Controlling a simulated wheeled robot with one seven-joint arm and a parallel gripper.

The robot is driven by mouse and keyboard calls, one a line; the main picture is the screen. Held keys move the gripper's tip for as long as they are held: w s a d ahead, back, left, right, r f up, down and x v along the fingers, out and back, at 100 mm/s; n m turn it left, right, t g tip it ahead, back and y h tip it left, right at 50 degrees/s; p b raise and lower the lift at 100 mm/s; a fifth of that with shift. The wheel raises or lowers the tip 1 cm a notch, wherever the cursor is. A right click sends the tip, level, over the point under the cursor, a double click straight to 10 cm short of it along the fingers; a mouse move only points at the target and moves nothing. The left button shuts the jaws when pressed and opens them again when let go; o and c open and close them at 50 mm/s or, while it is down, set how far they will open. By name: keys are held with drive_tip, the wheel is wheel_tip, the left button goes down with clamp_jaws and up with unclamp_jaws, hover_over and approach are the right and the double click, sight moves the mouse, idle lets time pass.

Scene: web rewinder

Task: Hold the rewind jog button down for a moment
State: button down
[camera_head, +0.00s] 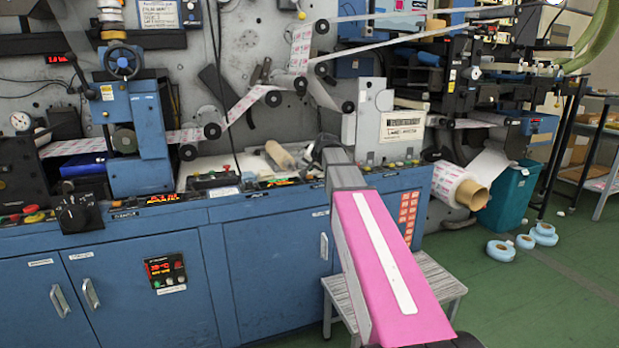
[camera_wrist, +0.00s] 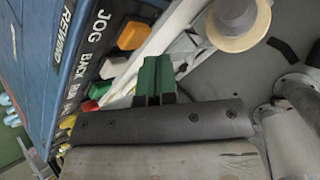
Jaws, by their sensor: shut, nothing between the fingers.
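In the wrist view an orange button (camera_wrist: 133,35) stands beside the word JOG on a dark label strip (camera_wrist: 88,52) that also reads REWIND and BACK. My gripper (camera_wrist: 155,72) shows there with its green-tipped fingers together and nothing between them. The fingertips appear below and slightly right of the orange button, with a visible gap in the picture. In the head view my arm reaches over the blue console (camera_head: 275,250), and my gripper and the jog button cannot be made out clearly.
A red button (camera_wrist: 90,106) sits further along the same row. A pale roller or spool (camera_wrist: 238,22) is close to the upper right of the fingers. In the head view a grey step stool (camera_head: 440,275) stands before the console, and a paper roll (camera_head: 462,186) is at its right.

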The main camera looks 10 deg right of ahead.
sight(311, 176)
idle(0.3)
drive_tip(key=shift+r, duration=2.55)
